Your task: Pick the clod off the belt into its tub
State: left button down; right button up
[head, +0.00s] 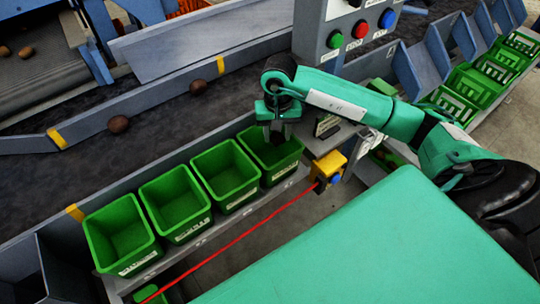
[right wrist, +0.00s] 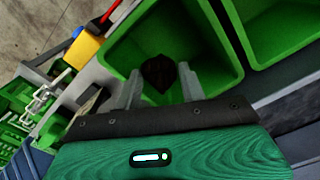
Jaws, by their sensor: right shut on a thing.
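My right gripper (head: 277,132) points down over the green tub (head: 290,158) at the right end of the near row. In the right wrist view my right gripper (right wrist: 160,90) is shut on a dark brown lump, the clod (right wrist: 158,72), held between its two grey fingers. The inside of the green tub (right wrist: 210,35) shows behind and around the clod. The clod cannot be made out in the head view. The belt (head: 150,105) is dark and carries a few brown lumps, one (head: 118,124) near the left and another (head: 198,87) farther up. My left gripper is not in view.
More green tubs stand to the left, one (head: 243,198) beside the gripper's tub and one (head: 143,264) at the row's left end. A yellow switch box (head: 327,165) with a red cord (head: 245,235) is close at right. A control post (head: 312,35) rises behind my arm.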

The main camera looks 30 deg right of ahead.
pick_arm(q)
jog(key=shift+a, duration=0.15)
pick_arm(e)
jog(key=o, duration=0.9)
jog(key=shift+o, duration=0.8)
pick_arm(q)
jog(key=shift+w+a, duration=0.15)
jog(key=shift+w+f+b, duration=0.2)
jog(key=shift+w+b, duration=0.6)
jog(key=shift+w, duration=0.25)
pick_arm(e)
notch_tip(320, 180, up, 14)
jog(key=shift+f, duration=0.1)
